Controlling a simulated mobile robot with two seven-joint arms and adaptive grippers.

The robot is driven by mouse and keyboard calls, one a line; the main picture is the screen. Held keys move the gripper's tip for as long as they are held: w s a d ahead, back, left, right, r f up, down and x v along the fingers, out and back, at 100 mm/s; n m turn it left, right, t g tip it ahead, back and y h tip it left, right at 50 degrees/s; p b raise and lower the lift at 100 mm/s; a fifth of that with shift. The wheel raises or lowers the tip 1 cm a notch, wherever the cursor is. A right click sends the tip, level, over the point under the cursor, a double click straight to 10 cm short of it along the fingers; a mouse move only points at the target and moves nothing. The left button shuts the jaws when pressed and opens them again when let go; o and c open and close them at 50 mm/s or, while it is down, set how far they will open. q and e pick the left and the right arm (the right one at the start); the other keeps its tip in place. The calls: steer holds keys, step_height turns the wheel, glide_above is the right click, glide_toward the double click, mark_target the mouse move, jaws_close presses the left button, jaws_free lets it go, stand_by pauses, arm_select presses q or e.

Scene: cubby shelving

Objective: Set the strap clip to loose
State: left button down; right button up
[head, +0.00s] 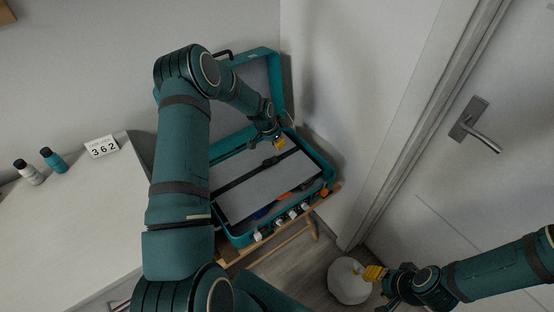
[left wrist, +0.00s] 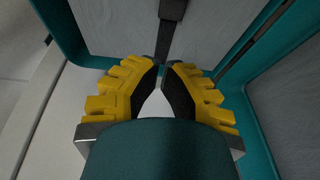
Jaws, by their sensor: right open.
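A teal open case (head: 241,241) stands on a wooden rack with its lid up at the back. A dark strap (head: 240,181) crosses the grey panel inside it, with a small dark piece on it that may be the clip (head: 268,163). My left gripper (head: 279,146) is over the back right of the case. In the left wrist view the yellow fingertips (left wrist: 163,67) nearly meet around the end of a dark strap (left wrist: 164,40); whether they grip it is unclear. A wider dark piece (left wrist: 173,9) lies beyond. My right gripper (head: 372,273) is open, low on the right.
A white round object (head: 346,281) is beside my right gripper. A white table (head: 75,225) on the left holds two bottles (head: 52,160) and a sign reading 362 (head: 102,147). A door with a lever handle (head: 480,136) is on the right. A wall stands close behind the case.

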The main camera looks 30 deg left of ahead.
mark_target(267, 164)
arm_select(q)
steer(key=b+x, duration=0.1)
steer(key=x, duration=0.8)
steer(key=shift+w+d+f+b, duration=0.15)
steer(key=shift+f+b, duration=0.15)
steer(key=shift+f, duration=0.25)
steer(key=s, duration=0.1)
steer(key=s+a, duration=0.1)
steer(key=s, duration=0.1)
steer(key=shift+a+r, duration=0.1)
steer(key=shift+a, duration=0.1)
steer(key=shift+s+a, duration=0.1)
steer(key=shift+s, duration=0.2)
steer(key=s, duration=0.1)
steer(key=s+a, duration=0.1)
steer(key=s, duration=0.1)
steer(key=shift+a, duration=0.2)
steer(key=shift+s, duration=0.2)
